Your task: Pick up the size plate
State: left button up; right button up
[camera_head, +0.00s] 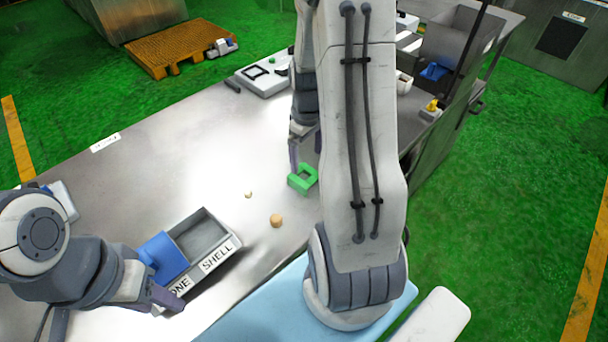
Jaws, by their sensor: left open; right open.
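A green piece with a square opening (303,179) lies on the metal table near its right edge; it looks like the size plate, though no label confirms this. My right gripper (304,150) points down just behind and above it, open, partly hidden by my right arm. Its finger appears close to the green piece, but I cannot tell if they touch. My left gripper (158,282) is open at the lower left, beside a two-part tray (228,256) labelled "SHELL" and a partly hidden "...ONE". A blue piece (163,257) sits at the tray's left compartment, close to that gripper.
Two small tan pieces (277,220) lie on the table between tray and green piece. A white device with a black frame (265,77) stands at the far edge. A grey bin with a blue item (434,72) is at right. The table's left middle is clear.

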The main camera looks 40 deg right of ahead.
jog(key=f, duration=0.2)
jog(key=f+p, duration=0.1)
jog(key=f, duration=0.5)
jog(key=shift+w+a+f, duration=0.15)
jog(key=shift+a+f, duration=0.1)
jog(key=c, duration=1.2)
jog(key=shift+r, duration=0.2)
